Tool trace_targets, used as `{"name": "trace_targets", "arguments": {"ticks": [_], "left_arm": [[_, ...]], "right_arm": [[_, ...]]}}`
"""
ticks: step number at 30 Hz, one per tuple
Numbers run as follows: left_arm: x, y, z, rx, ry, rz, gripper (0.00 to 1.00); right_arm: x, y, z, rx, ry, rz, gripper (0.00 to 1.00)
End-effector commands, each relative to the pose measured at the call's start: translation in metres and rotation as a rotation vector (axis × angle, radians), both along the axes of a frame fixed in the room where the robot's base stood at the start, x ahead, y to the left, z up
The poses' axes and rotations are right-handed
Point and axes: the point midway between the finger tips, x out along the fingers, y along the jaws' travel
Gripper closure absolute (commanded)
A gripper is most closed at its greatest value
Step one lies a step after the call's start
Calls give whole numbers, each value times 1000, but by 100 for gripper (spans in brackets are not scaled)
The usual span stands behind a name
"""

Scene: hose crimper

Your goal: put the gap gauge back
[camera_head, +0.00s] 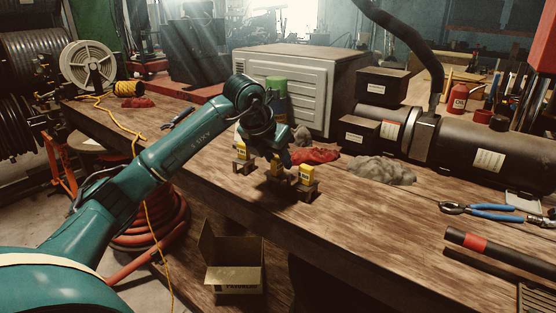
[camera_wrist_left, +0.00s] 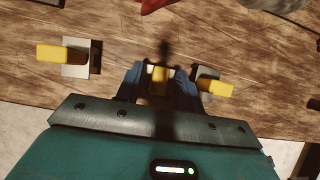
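Several small yellow blocks, which I take to be gap gauges, are in view. One yellow block (camera_head: 244,151) sits on a small stand at the left, and another (camera_head: 306,174) sits on a stand at the right. In the left wrist view these two show at the left (camera_wrist_left: 62,53) and right (camera_wrist_left: 213,87). A third yellow block (camera_wrist_left: 158,79) is between the fingers of my left gripper (camera_wrist_left: 160,82), low over the middle spot. Whether the fingers touch it is not clear. In the head view my left gripper (camera_head: 279,156) largely hides it. My right gripper is out of view.
Behind the gripper are a red cloth (camera_head: 314,156), a grey cloth heap (camera_head: 380,171) and a green canister (camera_head: 276,98). Blue-handled pliers (camera_head: 492,212) lie at the right. An open cardboard box (camera_head: 234,279) is below the bench's front edge.

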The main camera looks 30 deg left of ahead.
Motion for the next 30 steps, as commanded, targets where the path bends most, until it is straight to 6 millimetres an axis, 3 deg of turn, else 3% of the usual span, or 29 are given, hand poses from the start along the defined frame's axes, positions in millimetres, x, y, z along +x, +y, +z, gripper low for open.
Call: {"name": "trace_targets", "arguments": {"ticks": [9,15,30], "left_arm": [[-33,3,61,2,-6,0,62],[-48,4,87,1,-5,1,62],[-54,4,94,1,-2,0,62]], "right_arm": [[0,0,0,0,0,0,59],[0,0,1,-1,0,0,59],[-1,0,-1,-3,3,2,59]]}}
